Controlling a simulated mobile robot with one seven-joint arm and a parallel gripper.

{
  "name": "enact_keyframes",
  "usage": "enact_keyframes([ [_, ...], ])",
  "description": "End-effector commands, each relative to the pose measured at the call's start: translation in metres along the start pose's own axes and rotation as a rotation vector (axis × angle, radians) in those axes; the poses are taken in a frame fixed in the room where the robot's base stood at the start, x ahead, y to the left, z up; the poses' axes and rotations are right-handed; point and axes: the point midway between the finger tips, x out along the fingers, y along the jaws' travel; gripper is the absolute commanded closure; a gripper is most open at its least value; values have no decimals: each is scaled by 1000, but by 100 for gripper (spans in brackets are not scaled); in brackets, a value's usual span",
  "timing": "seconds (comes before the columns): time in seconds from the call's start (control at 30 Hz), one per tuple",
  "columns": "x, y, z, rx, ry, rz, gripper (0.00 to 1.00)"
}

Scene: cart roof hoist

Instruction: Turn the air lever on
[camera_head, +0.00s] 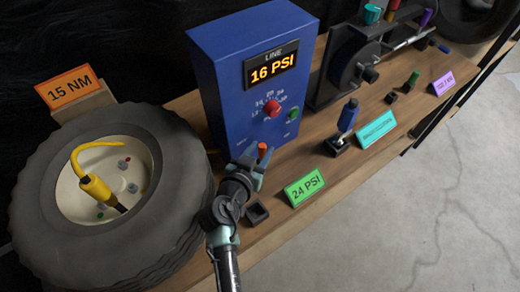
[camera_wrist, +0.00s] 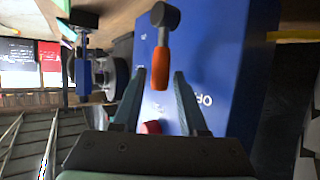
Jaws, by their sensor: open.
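The air lever has an orange grip (camera_head: 263,150) and sits low on the front of the blue box (camera_head: 222,75). In the wrist view the orange grip (camera_wrist: 160,68) extends from a dark round hub (camera_wrist: 165,15) towards my gripper. My gripper (camera_head: 251,163) is open at the lever, and it also shows in the wrist view (camera_wrist: 158,80). Its fingers stand on either side of the grip's line, with gaps showing. Whether the grip lies fully between the fingertips in depth is unclear. Partly hidden lettering starting "OF" shows beside one finger.
The box's display (camera_head: 272,69) reads 16 PSI. A red knob (camera_head: 272,108) and a green button (camera_head: 293,114) are above the lever. A tyre (camera_head: 170,215) with a yellow hose (camera_head: 97,187) lies left. A green 24 PSI sign (camera_head: 304,187) and black socket (camera_head: 257,212) are near my arm.

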Motion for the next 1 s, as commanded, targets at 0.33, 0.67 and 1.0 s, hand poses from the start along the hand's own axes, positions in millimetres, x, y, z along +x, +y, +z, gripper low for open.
enact_keyframes([
  [0.33, 0, 0, 0, 0, 0, 0, 85],
  [0.67, 0, 0, 0, 0, 0, 0, 100],
  [1.0, 0, 0, 0, 0, 0, 0, 100],
])
